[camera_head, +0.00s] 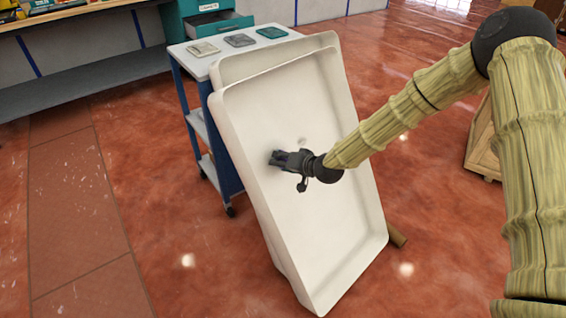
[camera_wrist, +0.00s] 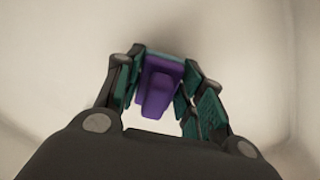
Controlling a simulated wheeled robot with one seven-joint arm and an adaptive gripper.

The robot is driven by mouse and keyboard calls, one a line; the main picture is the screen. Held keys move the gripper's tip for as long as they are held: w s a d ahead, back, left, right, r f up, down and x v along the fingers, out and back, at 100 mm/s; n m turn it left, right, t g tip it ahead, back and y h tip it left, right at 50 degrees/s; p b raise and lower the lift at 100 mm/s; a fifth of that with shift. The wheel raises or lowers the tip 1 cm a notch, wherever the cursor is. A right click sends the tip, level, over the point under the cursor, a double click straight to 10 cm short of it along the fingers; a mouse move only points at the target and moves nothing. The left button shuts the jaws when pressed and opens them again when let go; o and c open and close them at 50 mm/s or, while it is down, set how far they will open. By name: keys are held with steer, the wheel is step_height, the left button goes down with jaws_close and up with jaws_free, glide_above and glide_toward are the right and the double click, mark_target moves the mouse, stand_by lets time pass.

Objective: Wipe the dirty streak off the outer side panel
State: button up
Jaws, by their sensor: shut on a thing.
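A large off-white panel (camera_head: 310,235) with a raised rim stands tilted, a second similar panel (camera_head: 265,63) behind it. My gripper (camera_head: 278,158) is at the middle-left of its inner face, the fingertips at or very near the surface; I cannot tell if they touch. In the wrist view my gripper (camera_wrist: 162,82) is shut on a purple block (camera_wrist: 160,82) between its teal-padded fingers. A small grey mark (camera_head: 303,140) shows just above my wrist; I cannot tell if it is dirt or shadow. No clear streak shows.
A blue-framed cart (camera_head: 235,43) with several flat pads on top stands behind the panels. A teal drawer cabinet (camera_head: 215,22) is at the back. A wooden crate (camera_head: 482,145) is at the right. Red floor (camera_head: 170,200) is open at the left.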

mark_target(306, 141)
steer(key=shift+w+a+f, duration=0.25)
steer(key=shift+a, duration=0.05)
stand_by(0.4)
steer(key=shift+w+d+r, duration=0.1)
steer(key=shift+w+d, duration=1.25)
steer(key=shift+d, duration=0.1)
steer(key=shift+w+d+b, duration=0.65)
steer(key=shift+w+d, duration=0.4)
steer(key=shift+w, duration=0.1)
steer(key=shift+w+d+b, duration=0.7)
steer(key=shift+w+d, duration=0.85)
steer(key=shift+d, duration=0.1)
steer(key=shift+w+d+f+b, duration=0.2)
steer(key=shift+w+d+b, duration=0.5)
steer(key=shift+w+d, duration=0.2)
steer(key=shift+w+d+r+b, duration=0.1)
steer(key=shift+w+d+b, duration=0.3)
steer(key=shift+w, duration=0.15)
